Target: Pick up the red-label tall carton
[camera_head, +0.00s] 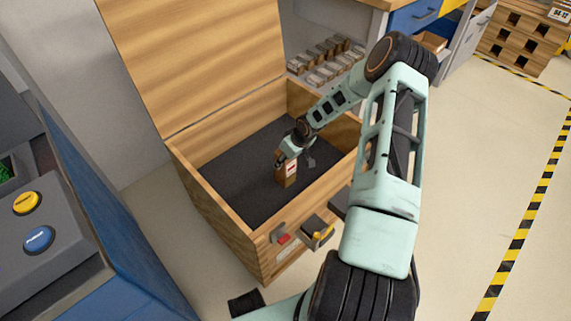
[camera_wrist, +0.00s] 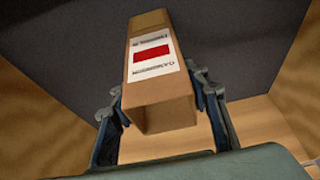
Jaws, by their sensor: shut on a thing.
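The red-label tall carton (camera_head: 287,172) is brown cardboard with a white and red label. It is inside the open wooden chest (camera_head: 222,222), over the dark floor lining. My gripper (camera_head: 296,157) reaches into the chest from above and is shut on the carton. In the wrist view the carton (camera_wrist: 157,70) stands between the two fingers (camera_wrist: 160,110), one on each side. Its label faces the camera. I cannot tell whether its far end touches the chest floor.
The chest lid (camera_head: 190,60) stands open at the back. Chest walls surround my gripper closely. A grey console with yellow (camera_head: 27,203) and blue (camera_head: 38,239) buttons is at left. Several small items sit on a shelf (camera_head: 325,62) behind. The floor at right is clear.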

